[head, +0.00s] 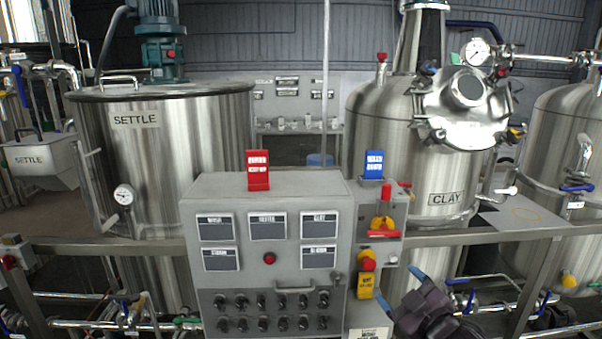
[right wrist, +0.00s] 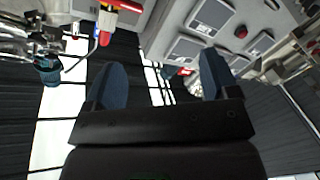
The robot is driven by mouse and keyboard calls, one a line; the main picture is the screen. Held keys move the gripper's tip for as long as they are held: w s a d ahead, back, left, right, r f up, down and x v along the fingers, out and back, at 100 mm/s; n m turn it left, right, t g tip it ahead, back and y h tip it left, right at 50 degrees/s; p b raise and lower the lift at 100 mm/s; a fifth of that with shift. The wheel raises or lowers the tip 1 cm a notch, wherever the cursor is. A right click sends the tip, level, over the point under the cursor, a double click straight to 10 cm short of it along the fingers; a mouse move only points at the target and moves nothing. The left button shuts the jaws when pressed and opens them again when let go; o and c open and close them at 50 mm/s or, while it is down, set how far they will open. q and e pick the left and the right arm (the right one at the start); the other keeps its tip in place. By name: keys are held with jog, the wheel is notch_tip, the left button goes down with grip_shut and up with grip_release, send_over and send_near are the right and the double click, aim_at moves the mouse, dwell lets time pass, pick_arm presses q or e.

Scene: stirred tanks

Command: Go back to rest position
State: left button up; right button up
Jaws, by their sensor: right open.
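My right gripper (head: 397,289) is low in the head view, right of the control panel, with dark body and blue fingertips. In the right wrist view its two blue fingers (right wrist: 160,85) stand wide apart with nothing between them. The grey control panel (head: 268,230) with several dark label screens and black knobs is left of the gripper. In the right wrist view the panel (right wrist: 180,15) shows tilted, beyond the fingertips. My left gripper is in neither view.
The SETTLE tank (head: 170,170) stands at the left and the CLAY tank (head: 405,150) at the right. A grey rail (head: 480,236) runs across the front. A yellow tag (head: 365,287) and a red button (head: 367,264) sit close beside my right gripper.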

jog(key=s+d+f+m+g+h, duration=0.2)
jog(key=s+d+f+m+h, duration=0.1)
jog(key=s+f, duration=1)
jog(key=s+d+f+m+g+h+b, duration=0.1)
jog(key=s+d+f+m+g+h, duration=0.2)
jog(key=s+f, duration=0.9)
notch_tip(320, 180, down, 3)
jog(key=d+m, duration=0.2)
jog(key=m, duration=0.2)
jog(key=shift+s+b, duration=0.3)
jog(key=shift+s, duration=0.05)
